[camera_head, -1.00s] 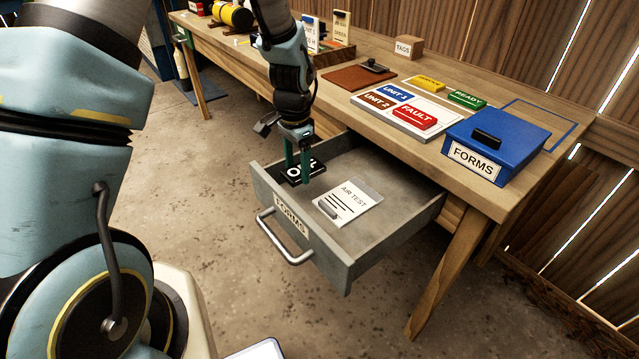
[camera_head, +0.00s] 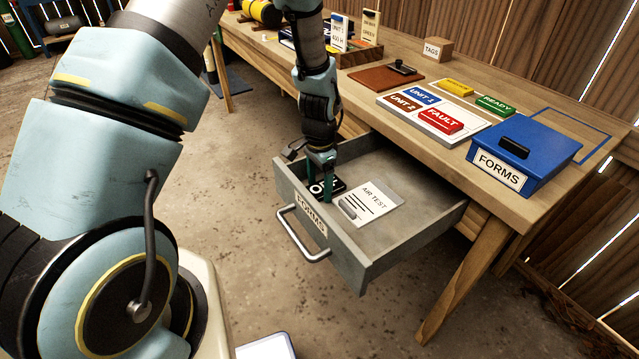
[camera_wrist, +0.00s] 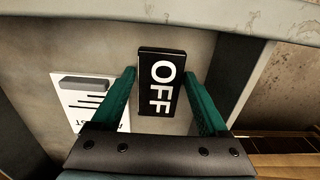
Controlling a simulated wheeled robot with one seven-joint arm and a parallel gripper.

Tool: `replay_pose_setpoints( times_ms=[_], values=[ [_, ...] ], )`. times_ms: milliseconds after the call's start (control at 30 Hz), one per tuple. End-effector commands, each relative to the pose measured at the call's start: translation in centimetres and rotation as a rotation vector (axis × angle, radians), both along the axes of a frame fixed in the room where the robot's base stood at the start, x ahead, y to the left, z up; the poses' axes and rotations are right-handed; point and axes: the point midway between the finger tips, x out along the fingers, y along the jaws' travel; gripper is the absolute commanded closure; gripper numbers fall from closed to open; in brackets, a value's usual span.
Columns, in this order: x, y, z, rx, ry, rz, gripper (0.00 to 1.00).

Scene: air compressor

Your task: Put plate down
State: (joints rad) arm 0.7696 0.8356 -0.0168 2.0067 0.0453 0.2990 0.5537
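The black plate reading OFF (camera_wrist: 161,84) is between the green fingertips of my gripper (camera_wrist: 160,72). Both fingertips are at its long edges, with no clear gap. In the head view the plate (camera_head: 327,187) is low inside the open grey drawer (camera_head: 410,236), near its left front corner. My gripper (camera_head: 320,186) points down into the drawer. The plate looks flat, at or very near the drawer floor; I cannot tell if it touches. The AIR TEST form (camera_head: 371,204) lies to its right and also shows in the wrist view (camera_wrist: 85,100).
The drawer's front, with a handle (camera_head: 303,236) and FORMS label, faces left. On the bench above are a white board (camera_head: 463,134) with coloured plates, a blue FORMS box (camera_head: 525,150), a brown clipboard (camera_head: 385,79) and a TAGS box (camera_head: 438,49). The drawer's right part is bare.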

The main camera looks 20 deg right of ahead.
Motion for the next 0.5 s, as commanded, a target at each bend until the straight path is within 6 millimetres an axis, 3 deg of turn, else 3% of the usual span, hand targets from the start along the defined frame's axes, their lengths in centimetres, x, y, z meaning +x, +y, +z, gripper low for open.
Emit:
replay_pose_setpoints(
  times_ms=[267, 500],
  values=[
    [0.0, 0.0, 0.2, 0.000, 0.000, 0.000, 0.19],
    [0.1, -0.1, 2.5, -0.004, -0.003, 0.000, 0.19]
  ],
)
